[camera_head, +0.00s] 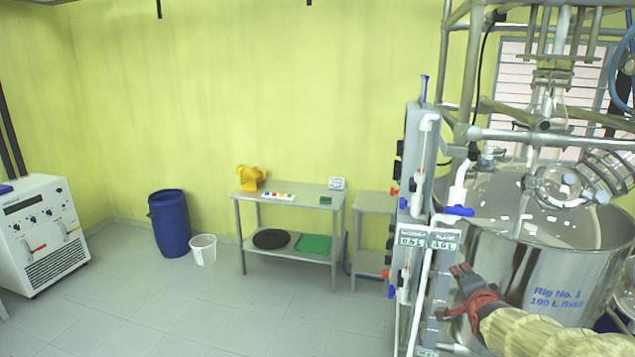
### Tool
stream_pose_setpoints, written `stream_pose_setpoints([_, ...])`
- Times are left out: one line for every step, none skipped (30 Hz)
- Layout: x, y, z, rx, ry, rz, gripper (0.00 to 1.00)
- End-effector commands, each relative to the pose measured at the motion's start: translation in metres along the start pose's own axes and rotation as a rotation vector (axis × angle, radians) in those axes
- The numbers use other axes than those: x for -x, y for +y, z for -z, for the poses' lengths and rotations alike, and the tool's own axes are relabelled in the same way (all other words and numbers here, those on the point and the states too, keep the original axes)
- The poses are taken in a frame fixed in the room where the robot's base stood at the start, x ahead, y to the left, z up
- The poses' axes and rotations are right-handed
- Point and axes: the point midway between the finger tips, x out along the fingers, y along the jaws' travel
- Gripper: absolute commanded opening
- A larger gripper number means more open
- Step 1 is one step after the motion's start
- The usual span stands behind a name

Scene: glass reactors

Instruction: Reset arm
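My arm, in a beige quilted sleeve, reaches in from the lower right of the head view. My gripper (454,290), red and dark grey, points left at its end. Its two fingers look spread apart, with no object seen between them. It is in front of the large shiny steel vessel (540,262) marked "Rig No. 1", and close to the right side of the grey valve panel (416,165). I cannot tell whether it touches either.
The panel carries white pipes with a blue-handled valve (459,210). Metal scaffold (449,80) and glassware surround the vessel. A steel table (310,196), blue drum (170,224), white bucket (203,249) and white cabinet (42,235) stand leftward. The floor (240,320) between is clear.

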Motion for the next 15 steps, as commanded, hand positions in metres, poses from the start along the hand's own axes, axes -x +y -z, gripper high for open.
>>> stream_pose_setpoints([0.011,0.020,-0.011,0.101,-0.043,-0.075,0.35])
stream_pose_setpoints([0.019,0.034,-0.019,0.171,-0.079,-0.122,0.35])
stream_pose_setpoints([0.034,0.049,-0.031,0.265,-0.130,-0.177,0.35])
stream_pose_setpoints([0.045,0.061,-0.040,0.333,-0.174,-0.215,0.35])
stream_pose_setpoints([0.058,0.071,-0.049,0.401,-0.218,-0.247,0.35])
stream_pose_setpoints([0.077,0.084,-0.062,0.490,-0.283,-0.286,0.35])
stream_pose_setpoints([0.093,0.093,-0.072,0.556,-0.332,-0.309,0.35])
stream_pose_setpoints([0.110,0.102,-0.081,0.621,-0.383,-0.328,0.35])
stream_pose_setpoints([0.132,0.113,-0.093,0.705,-0.450,-0.347,0.35])
stream_pose_setpoints([0.149,0.120,-0.101,0.764,-0.501,-0.358,0.35])
stream_pose_setpoints([0.167,0.127,-0.109,0.819,-0.549,-0.365,0.35])
stream_pose_setpoints([0.189,0.136,-0.119,0.887,-0.609,-0.369,0.35])
stream_pose_setpoints([0.206,0.142,-0.126,0.934,-0.652,-0.369,0.35])
stream_pose_setpoints([0.222,0.148,-0.132,0.978,-0.690,-0.366,0.35])
stream_pose_setpoints([0.243,0.155,-0.140,1.032,-0.738,-0.359,0.35])
